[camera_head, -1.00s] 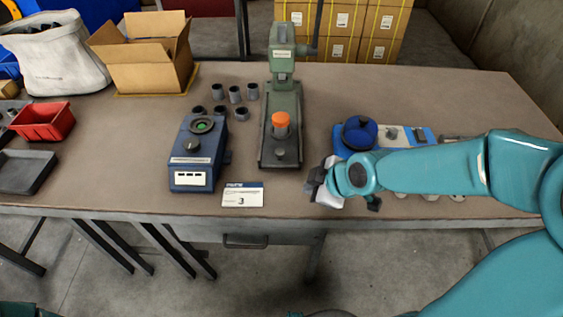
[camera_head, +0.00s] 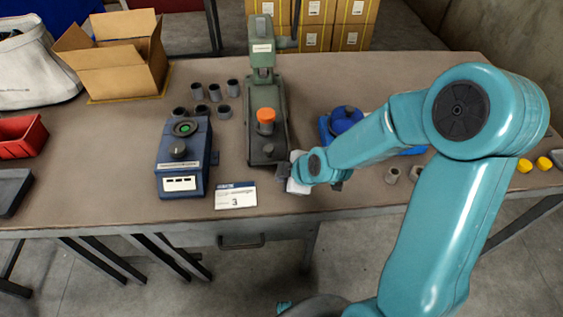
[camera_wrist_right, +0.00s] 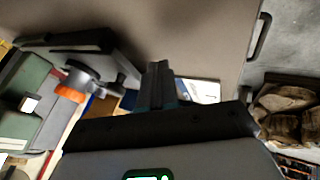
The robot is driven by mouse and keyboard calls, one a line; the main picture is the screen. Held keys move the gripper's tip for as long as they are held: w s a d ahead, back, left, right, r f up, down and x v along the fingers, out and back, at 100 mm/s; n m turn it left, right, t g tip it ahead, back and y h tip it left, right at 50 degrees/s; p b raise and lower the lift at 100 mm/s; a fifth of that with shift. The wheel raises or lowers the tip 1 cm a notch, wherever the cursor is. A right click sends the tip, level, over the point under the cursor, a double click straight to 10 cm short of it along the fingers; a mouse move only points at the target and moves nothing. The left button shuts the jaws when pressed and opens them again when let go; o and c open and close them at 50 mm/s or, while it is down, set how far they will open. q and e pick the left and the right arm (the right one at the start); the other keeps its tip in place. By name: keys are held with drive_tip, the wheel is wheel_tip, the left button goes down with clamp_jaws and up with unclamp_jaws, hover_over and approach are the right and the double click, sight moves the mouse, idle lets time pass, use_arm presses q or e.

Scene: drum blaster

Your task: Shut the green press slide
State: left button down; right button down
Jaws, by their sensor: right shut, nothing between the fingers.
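The green press (camera_head: 262,62) stands upright on the table. My right gripper (camera_head: 296,186) is beside the near right end of the base, a little above the table. In the head view its fingers are mostly hidden by my wrist; whether it touches the base I cannot tell. In the right wrist view the fingers (camera_wrist_right: 158,85) are together with nothing between them, and the press shows tilted with the orange cylinder (camera_wrist_right: 70,93). My left gripper is not in view.
A blue device (camera_head: 184,150) with a green button stands left of the press. Several grey cups (camera_head: 214,92) are behind it. A number card (camera_head: 236,196) lies in front. A blue round-topped item (camera_head: 345,117) is partly behind my right arm.

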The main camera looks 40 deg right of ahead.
drive_tip(key=shift+w+d+f+b, duration=0.15)
drive_tip(key=shift+w+d+b, duration=0.7)
drive_tip(key=shift+w, duration=0.3)
drive_tip(key=shift+w+d, duration=0.1)
drive_tip(key=shift+w, duration=0.1)
drive_tip(key=shift+w+r, duration=0.25)
drive_tip(key=shift+w, duration=0.05)
drive_tip(key=shift+d, duration=0.1)
drive_tip(key=shift+s+r, duration=0.1)
drive_tip(key=shift+s, duration=0.05)
